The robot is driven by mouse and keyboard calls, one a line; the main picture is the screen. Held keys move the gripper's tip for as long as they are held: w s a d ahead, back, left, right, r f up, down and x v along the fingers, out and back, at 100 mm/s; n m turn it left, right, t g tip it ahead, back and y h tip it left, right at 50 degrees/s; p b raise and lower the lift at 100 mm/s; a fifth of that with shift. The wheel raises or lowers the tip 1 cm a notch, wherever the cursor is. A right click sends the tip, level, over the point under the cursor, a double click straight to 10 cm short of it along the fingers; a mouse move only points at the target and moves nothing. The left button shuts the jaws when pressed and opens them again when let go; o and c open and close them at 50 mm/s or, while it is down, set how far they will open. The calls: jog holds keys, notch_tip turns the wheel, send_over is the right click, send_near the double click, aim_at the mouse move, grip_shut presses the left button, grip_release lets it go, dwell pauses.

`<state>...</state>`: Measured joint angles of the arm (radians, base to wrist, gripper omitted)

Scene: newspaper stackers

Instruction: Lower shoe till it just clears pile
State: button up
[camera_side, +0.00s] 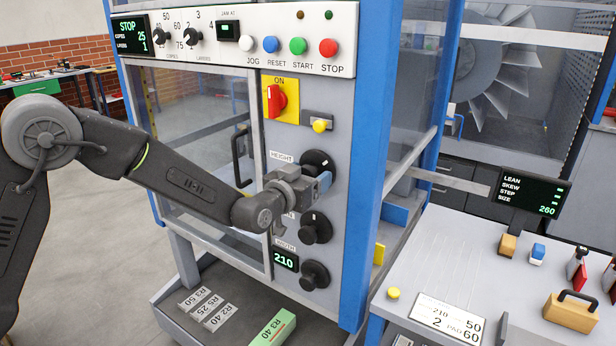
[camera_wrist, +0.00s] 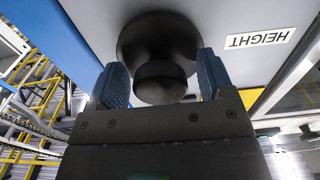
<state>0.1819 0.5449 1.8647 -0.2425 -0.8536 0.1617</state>
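The black HEIGHT knob (camera_side: 318,160) is on the grey machine panel, beside its HEIGHT label (camera_side: 283,157). My gripper (camera_side: 312,187) is in front of it and partly covers it. In the wrist view, the knob (camera_wrist: 160,80) lies between the two blue fingers of my gripper (camera_wrist: 160,64). The fingers are spread on either side of it, with gaps to its narrower front cap. Whether a finger touches the wide rear part I cannot tell. I cannot make out the shoe or the pile in either view.
A middle knob (camera_side: 316,228) and a lower knob (camera_side: 314,275) sit below, with a display reading 210 (camera_side: 285,258). A yellow button (camera_side: 321,125) and red switch (camera_side: 276,100) are above. A side table (camera_side: 450,250) stands at right.

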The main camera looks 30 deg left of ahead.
jog(key=c, duration=0.9)
jog(key=shift+m, duration=0.3)
jog(key=m, duration=0.3)
jog(key=shift+m, duration=0.3)
jog(key=shift+a+m, duration=0.1)
jog(key=shift+m, duration=2.2)
jog(key=o, duration=0.9)
